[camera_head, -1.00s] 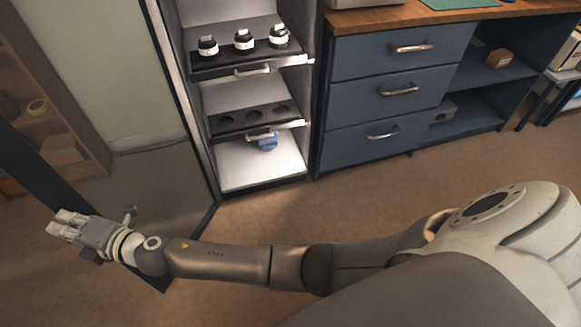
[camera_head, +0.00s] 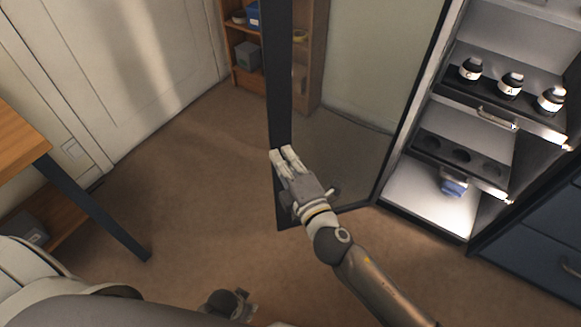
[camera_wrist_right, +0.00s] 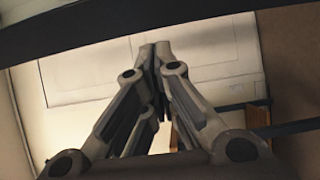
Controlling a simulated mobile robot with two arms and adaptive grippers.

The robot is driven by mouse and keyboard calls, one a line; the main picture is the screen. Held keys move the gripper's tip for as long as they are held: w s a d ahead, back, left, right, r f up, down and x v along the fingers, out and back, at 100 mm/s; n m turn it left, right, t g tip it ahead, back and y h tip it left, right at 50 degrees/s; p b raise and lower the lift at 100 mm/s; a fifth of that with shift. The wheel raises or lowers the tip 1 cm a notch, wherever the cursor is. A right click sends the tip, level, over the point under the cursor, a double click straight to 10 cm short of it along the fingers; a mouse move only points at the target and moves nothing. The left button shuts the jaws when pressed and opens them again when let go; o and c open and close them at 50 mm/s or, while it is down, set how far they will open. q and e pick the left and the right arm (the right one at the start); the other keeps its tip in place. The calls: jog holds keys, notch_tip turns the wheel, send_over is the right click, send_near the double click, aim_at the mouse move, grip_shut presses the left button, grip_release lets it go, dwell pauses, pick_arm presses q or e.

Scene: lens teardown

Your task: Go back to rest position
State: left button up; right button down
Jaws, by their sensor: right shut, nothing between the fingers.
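My right gripper (camera_head: 281,154) is in front of the dark-framed glass door of the lit cabinet. Its fingers overlap the door's dark edge, and I cannot tell whether they touch it. In the right wrist view, the fingers of the right gripper (camera_wrist_right: 155,48) meet at the tips with nothing between them. My left gripper (camera_head: 232,302) is at the bottom of the head view, low over the floor. It is dark, partly cut off and small, so its fingers are unclear.
The open cabinet door (camera_head: 277,90) stands left of the cabinet (camera_head: 425,197), whose shelf tray (camera_head: 470,97) holds three labelled jars. A wooden bookcase (camera_head: 316,60) stands behind. A table (camera_head: 18,135) is at left. Brown floor (camera_head: 180,190) lies clear between.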

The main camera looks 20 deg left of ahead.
jog(key=s+d+f+m+g+h, duration=0.2)
jog(key=d+f+m+h, duration=0.3)
jog(key=d+f+m, duration=0.55)
jog(key=s+d+f+m+g+h, duration=0.25)
jog(key=d+f+m+h, duration=0.25)
jog(key=d+f, duration=0.95)
jog(key=s+d+f+m+g+h, duration=0.2)
jog(key=s+d+f+m+g, duration=0.45)
jog(key=s+f, duration=0.8)
pick_arm(q)
jog(key=s+a+r+g+p, duration=0.1)
jog(key=s+a+r+p, duration=0.1)
jog(key=s+p, duration=1.3)
jog(key=shift+s+a, duration=0.15)
jog(key=shift+a, duration=0.25)
pick_arm(e)
jog(key=s+d+m, duration=0.1)
jog(key=s+d, duration=0.2)
jog(key=s, duration=0.8)
jog(key=s+d+m+g, duration=0.1)
jog(key=s+d, duration=0.3)
jog(key=s, duration=0.7)
jog(key=shift+s+d+f, duration=0.15)
jog(key=shift+d, duration=0.1)
pick_arm(q)
jog(key=shift+r, duration=0.2)
jog(key=shift+c, duration=0.5)
